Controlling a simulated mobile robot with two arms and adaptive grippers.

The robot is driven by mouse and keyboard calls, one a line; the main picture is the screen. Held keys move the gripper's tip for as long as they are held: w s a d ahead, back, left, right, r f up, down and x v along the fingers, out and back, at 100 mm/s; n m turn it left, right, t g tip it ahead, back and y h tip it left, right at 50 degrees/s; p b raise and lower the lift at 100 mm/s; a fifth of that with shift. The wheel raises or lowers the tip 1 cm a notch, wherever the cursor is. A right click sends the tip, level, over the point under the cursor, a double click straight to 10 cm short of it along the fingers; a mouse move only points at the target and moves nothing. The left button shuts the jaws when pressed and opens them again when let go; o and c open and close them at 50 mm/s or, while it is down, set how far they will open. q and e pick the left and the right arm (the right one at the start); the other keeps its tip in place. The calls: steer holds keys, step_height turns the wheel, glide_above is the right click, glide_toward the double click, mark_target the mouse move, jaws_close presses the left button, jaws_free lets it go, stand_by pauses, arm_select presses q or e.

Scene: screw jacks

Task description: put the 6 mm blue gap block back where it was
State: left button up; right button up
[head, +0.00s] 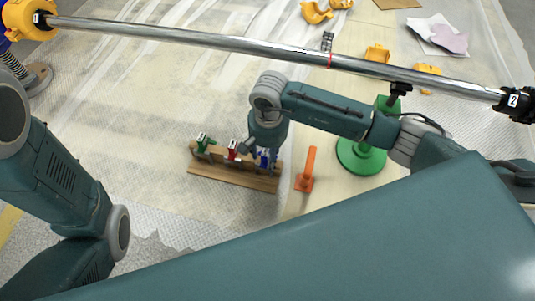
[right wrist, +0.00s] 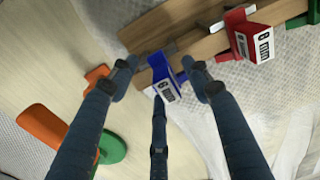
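The blue gap block (right wrist: 163,79), with a white label, is at the end of the wooden rack (right wrist: 205,47) in the right wrist view. In the head view the block (head: 263,158) is partly hidden by my right gripper (head: 263,146). The right wrist view shows the right gripper (right wrist: 161,80) open, its fingers spread on both sides of the block with gaps between. Whether the block is fully seated cannot be told. Red (head: 232,150) and green (head: 203,143) blocks stand along the rack (head: 230,178). My left gripper is out of view.
An orange wedge-like tool (head: 306,170) stands right of the rack. A green screw jack (head: 362,155) stands further right, under a long shiny pipe (head: 230,42) crossing the view. Yellow parts (head: 377,54) lie at the back. Floor left of the rack is clear.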

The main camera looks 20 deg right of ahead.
steer(key=shift+r, duration=0.1)
step_height(320, 180, up, 12)
stand_by(0.5)
steer(key=shift+s+d, duration=0.1)
